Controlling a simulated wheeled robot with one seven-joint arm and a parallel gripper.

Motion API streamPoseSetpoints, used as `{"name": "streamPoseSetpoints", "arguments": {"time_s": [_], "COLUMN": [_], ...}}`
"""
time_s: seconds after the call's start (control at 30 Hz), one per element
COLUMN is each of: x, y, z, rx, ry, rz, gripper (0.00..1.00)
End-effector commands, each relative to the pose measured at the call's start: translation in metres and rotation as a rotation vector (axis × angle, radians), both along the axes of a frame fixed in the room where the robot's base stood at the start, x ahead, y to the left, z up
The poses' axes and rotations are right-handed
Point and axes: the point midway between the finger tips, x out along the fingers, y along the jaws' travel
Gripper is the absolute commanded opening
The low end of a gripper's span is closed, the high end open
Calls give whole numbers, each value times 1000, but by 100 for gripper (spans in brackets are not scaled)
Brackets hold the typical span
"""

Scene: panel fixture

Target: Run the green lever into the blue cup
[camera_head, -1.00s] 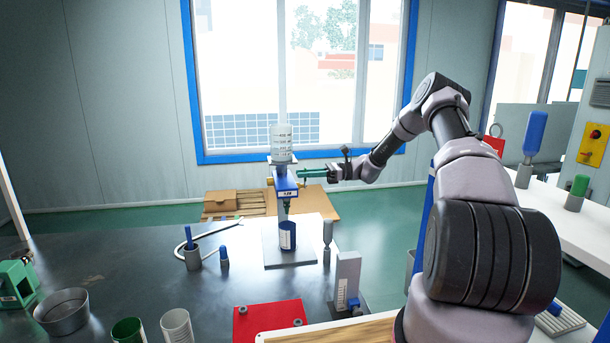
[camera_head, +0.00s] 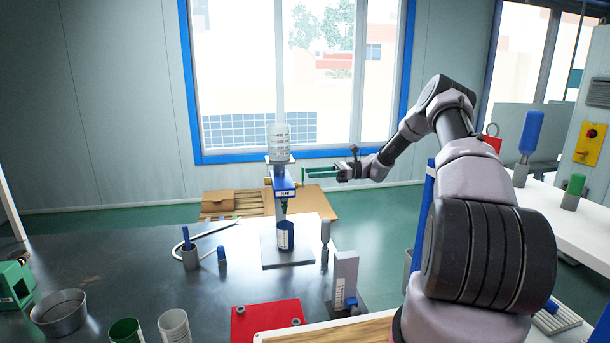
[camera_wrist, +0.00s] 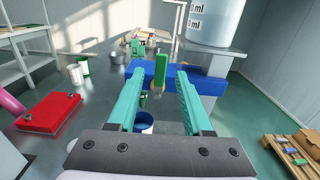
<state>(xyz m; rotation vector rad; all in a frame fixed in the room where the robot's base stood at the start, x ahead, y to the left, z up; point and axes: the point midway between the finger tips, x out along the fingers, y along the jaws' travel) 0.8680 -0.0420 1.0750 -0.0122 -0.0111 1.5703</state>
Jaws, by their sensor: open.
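The green lever (camera_wrist: 161,68) stands upright against the blue dispenser body (camera_wrist: 206,85) in the wrist view. I cannot make it out clearly in the head view. My gripper (camera_wrist: 159,74) is open, its two teal fingers on either side of the lever in that picture, with gaps at both sides; their distance from it is hard to judge. In the head view, my gripper (camera_head: 307,173) is to the right of the dispenser's upper part. The blue cup (camera_head: 286,236) stands upright under the dispenser and shows partly between the fingers in the wrist view (camera_wrist: 144,119). Its contents are unclear.
A clear graduated bottle (camera_head: 279,141) sits atop the dispenser. A grey upright cylinder (camera_head: 325,236) and a grey block (camera_head: 346,275) stand to the right of the cup. A red plate (camera_head: 266,321) lies in front.

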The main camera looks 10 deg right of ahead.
Motion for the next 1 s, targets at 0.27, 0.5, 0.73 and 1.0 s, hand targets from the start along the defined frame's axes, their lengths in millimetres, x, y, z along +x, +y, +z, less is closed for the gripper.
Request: {"name": "streamPoseSetpoints", "arguments": {"time_s": [0.27, 0.5, 0.73, 1.0], "x": [0, 0, 0, -13], "y": [-52, -66, -67, -46], "z": [-1, -1, -1, 26], "rx": [0, -1, -1, -112], "ry": [-1, 0, 0, -58], "rz": [-2, 1, 1, 56], "gripper": [50, 50, 50, 50]}}
